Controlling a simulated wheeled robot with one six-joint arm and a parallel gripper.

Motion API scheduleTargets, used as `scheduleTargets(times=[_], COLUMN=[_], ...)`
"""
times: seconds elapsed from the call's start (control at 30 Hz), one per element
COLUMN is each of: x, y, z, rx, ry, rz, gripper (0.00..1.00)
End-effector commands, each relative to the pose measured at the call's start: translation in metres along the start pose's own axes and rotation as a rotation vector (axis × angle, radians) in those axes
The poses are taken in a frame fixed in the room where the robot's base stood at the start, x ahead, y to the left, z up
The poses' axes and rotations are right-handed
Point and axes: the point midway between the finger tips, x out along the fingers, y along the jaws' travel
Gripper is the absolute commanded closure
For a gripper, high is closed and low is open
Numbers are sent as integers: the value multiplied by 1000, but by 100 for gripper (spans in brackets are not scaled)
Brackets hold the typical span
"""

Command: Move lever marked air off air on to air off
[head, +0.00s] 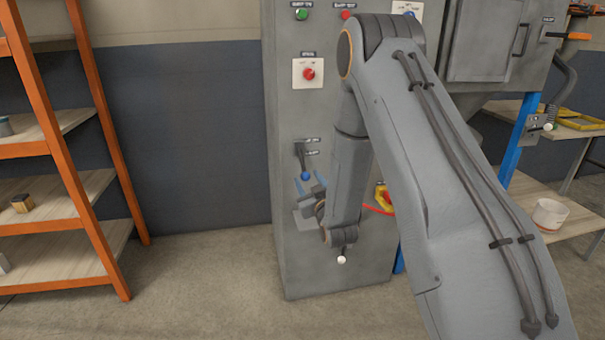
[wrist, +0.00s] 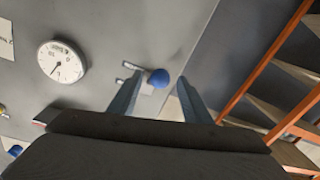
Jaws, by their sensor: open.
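A lever with a blue ball knob (head: 305,176) is on the front of the grey cabinet (head: 290,250). Its dark arm hangs down from a pivot next to two small dark labels (head: 311,153), whose text is too small to read. My gripper (head: 309,183) is open just in front of the knob, one finger to each side in the picture. In the wrist view the blue knob (wrist: 159,78) shows between the two fingertips of my gripper (wrist: 160,76). Neither finger clearly touches it, and I cannot tell the depth gap.
A red button on a white plate (head: 308,73) sits above the lever. A round gauge (wrist: 61,62) is on the panel in the wrist view. An orange-framed shelf (head: 75,150) stands at left, with clear floor before the cabinet. A white ball knob (head: 341,260) shows below my wrist.

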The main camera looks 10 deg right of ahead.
Motion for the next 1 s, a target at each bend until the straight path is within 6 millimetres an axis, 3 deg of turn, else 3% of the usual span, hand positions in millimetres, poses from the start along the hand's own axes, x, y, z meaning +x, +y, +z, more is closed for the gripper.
scheduleTargets(times=[0.4,0.8,0.83,1.0], x=[59,69,69,69], y=[-1,-2,-2,-2], z=[-1,-1,-1,-1], rx=[0,0,0,0], ry=[1,0,0,0], rz=[-1,-2,-2,-2], gripper=[56,56,57,86])
